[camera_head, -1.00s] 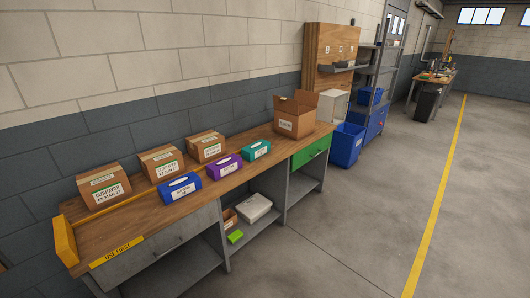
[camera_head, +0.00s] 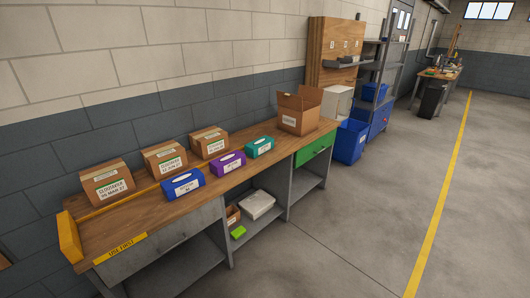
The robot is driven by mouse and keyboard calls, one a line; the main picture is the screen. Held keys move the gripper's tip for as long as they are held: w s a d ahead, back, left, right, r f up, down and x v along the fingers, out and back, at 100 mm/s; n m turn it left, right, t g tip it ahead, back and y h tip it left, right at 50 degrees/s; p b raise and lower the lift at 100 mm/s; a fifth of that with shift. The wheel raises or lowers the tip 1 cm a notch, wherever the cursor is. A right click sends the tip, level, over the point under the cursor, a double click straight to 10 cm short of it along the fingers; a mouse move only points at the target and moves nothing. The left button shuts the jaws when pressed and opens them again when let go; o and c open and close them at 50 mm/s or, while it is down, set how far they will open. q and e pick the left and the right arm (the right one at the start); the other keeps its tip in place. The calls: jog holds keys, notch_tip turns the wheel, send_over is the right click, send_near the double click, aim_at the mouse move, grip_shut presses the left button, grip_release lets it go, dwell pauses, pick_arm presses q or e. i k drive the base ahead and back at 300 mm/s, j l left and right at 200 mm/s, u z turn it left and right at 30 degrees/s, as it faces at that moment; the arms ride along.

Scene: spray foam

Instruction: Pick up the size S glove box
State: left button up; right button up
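Three glove boxes stand in a row on the wooden bench top (camera_head: 130,222). The nearest is a blue box (camera_head: 183,186), whose label seems to read M. A purple box (camera_head: 228,164) is in the middle and a teal box (camera_head: 260,147) is farthest along. Their labels are too small to read surely, so I cannot tell which is size S. All three sit apart from each other near the bench's front edge. Neither of my grippers is in view.
Three closed cartons (camera_head: 108,184) stand behind the glove boxes. An open carton (camera_head: 299,110) stands at the bench's far end. A yellow end stop (camera_head: 69,237) marks the near end. A blue bin (camera_head: 350,142) stands beyond. The floor (camera_head: 340,240) right of the bench is clear.

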aim_at(254, 149)
jog(key=i+l+z, duration=0.5)
jog(key=i, duration=0.2)
jog(key=i+l+z, duration=0.1)
jog(key=i+z, duration=0.4)
jog(key=i, duration=2.35)
jog(key=i+u, duration=0.25)
jog(key=i+l+u, duration=0.25)
jog(key=i, duration=0.25)
jog(key=i+u, duration=0.2)
jog(key=u, duration=0.25)
jog(key=i+l+u, duration=0.2)
jog(key=u, duration=0.25)
